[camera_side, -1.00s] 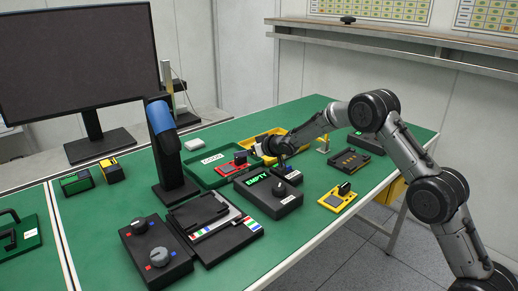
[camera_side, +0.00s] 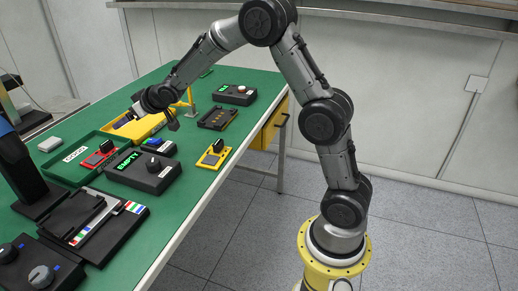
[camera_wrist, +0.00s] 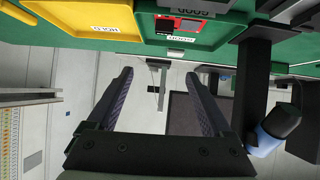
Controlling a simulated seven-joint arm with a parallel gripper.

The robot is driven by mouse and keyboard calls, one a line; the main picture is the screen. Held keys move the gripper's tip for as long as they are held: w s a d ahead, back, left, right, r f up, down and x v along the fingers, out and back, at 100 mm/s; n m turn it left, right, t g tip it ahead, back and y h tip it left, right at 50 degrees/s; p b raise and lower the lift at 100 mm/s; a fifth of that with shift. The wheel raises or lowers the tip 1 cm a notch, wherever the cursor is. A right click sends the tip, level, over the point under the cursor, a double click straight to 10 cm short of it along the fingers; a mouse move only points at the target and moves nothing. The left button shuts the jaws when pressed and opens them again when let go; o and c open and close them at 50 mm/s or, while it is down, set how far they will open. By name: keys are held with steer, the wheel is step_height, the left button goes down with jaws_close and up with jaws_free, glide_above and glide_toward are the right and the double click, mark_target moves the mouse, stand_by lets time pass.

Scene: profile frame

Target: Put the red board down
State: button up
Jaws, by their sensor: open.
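The red board (camera_side: 98,158), with a black grip (camera_side: 106,147) on it, lies in the green tray (camera_side: 62,178) labelled GOOD at the left of the side view. It also shows at the top of the wrist view (camera_wrist: 183,25), upside down. My gripper (camera_side: 119,122) is over the yellow tray (camera_side: 150,126), behind and right of the red board, clear of it. Its fingers point left, nearly level. In the wrist view the two fingers of my gripper (camera_wrist: 157,72) stand wide apart with nothing between them.
The black box (camera_side: 142,177) reading EMPTY stands right of the green tray. A small box with a blue top (camera_side: 158,146) and a yellow board (camera_side: 213,156) lie near it. The dark upright stand (camera_side: 28,180) rises at the left.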

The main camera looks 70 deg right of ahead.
steer(key=s+a+r+g, duration=0.2)
steer(key=s+r, duration=0.2)
steer(key=s, duration=0.8)
steer(key=s+a+r+g, duration=0.1)
steer(key=s+r, duration=0.3)
steer(key=s, duration=0.7)
steer(key=s+a+f+g, duration=0.1)
steer(key=s+a+f, duration=0.1)
steer(key=s, duration=0.8)
steer(key=s+a+f+g, duration=0.1)
steer(key=s+a+f, duration=0.1)
steer(key=s, duration=0.9)
steer(key=shift+g+y, duration=0.4)
steer(key=shift+f, duration=0.1)
